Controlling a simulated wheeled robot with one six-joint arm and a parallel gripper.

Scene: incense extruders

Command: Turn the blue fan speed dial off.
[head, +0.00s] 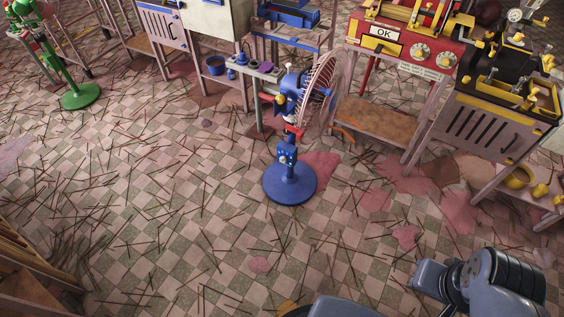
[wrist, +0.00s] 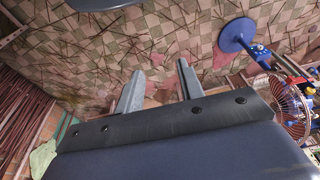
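The blue fan (head: 289,185) stands upright on its round base near the middle of the head view. Its wire cage (head: 321,82) faces right. A small blue control box (head: 287,154) sits low on the post. The speed dial is too small to make out, and its setting cannot be read. In the wrist view the blue fan (wrist: 237,35) is at the upper right, with its cage at the right edge. My gripper (wrist: 160,66) is open and empty, its two fingers apart, well away from the fan. The fingers do not show in the head view.
A green stand (head: 80,97) is at the far left. Thin sticks litter the checkered floor, with pinkish patches. The floor before the fan has no large obstacles.

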